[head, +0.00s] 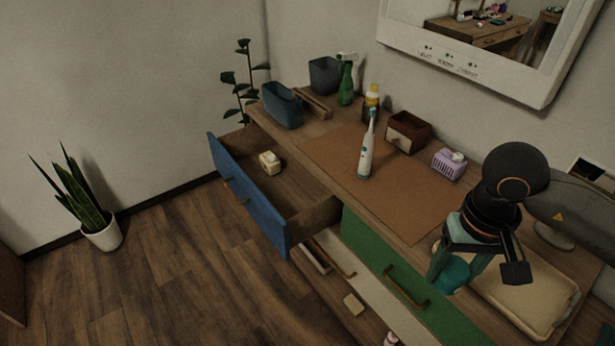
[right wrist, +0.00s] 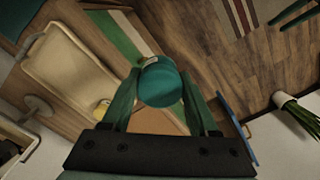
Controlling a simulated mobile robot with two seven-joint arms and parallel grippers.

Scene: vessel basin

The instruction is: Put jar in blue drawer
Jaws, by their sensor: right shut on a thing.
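The teal jar (head: 453,272) is held between the fingers of my right gripper (head: 455,266), above the front edge of the dresser by the tan tray. In the right wrist view the jar (right wrist: 161,82) sits between both fingertips of my right gripper (right wrist: 160,88). The blue drawer (head: 246,197) is pulled open at the left of the dresser. A small cream block (head: 269,161) lies inside it. My left gripper is not in the head view. Two dark green bars at the top right of the wrist view may be its fingers, but I cannot tell.
The green drawer (head: 398,282) is beside the blue one. The tan tray (head: 530,290) lies at the right. A white-and-teal toothbrush (head: 366,150) stands upright on the brown mat (head: 410,195). Bins, bottles and small boxes line the back. Open floor is at left.

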